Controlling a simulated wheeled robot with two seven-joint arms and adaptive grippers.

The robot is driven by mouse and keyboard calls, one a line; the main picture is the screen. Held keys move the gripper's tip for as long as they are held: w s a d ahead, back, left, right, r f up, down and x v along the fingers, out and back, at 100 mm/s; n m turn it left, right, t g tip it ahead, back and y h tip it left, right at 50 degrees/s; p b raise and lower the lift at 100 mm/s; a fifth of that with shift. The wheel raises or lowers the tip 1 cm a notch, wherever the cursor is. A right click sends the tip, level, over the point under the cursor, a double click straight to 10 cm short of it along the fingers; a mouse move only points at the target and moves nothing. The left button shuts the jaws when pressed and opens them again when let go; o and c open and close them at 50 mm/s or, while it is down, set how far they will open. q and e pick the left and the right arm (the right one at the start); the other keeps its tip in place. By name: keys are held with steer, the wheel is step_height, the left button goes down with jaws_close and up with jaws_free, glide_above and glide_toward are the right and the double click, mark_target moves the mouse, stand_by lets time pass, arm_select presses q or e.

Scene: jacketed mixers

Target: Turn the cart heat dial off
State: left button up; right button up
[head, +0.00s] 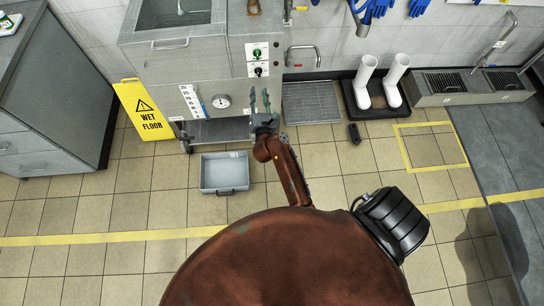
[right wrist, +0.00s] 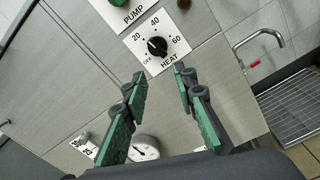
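The black heat dial (head: 258,71) is on the front panel of the steel cart (head: 185,60), below the green pump knob (head: 257,52). In the right wrist view the heat dial (right wrist: 157,46) sits on a white plate marked OFF, 20, 40, 60 and HEAT. Its exact pointer direction is too small to tell. My right gripper (head: 260,97) is just in front of the panel, below the dial in the head view. In the right wrist view its two green-padded fingers (right wrist: 160,78) are apart and empty, with the dial beyond and between their tips. My left gripper is not in view.
A round gauge (head: 221,101) is on the cart left of my gripper. A grey tub (head: 224,172) is on the floor below. A yellow wet floor sign (head: 143,110) stands left of the cart. White boots (head: 365,80) and a floor grate (head: 310,103) are at right.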

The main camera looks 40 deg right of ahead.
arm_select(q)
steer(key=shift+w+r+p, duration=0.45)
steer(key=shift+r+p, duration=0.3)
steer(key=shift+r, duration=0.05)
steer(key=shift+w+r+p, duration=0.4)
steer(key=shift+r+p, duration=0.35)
arm_select(e)
steer(key=s+a+f+n+y, duration=0.1)
steer(key=s+f+n+y, duration=0.1)
steer(key=s+f+n, duration=0.2)
steer(key=s+a+f+n+g+y, duration=0.1)
steer(key=s+f+n, duration=0.4)
steer(key=f+n, duration=0.5)
steer(key=s+a+f+n+g+y, duration=0.1)
steer(key=s+a+f+n+y, duration=0.2)
steer(key=f+n, duration=0.4)
steer(key=shift+s+f, duration=0.9)
steer(key=shift+f, duration=2.05)
steer(key=shift+a, duration=0.1)
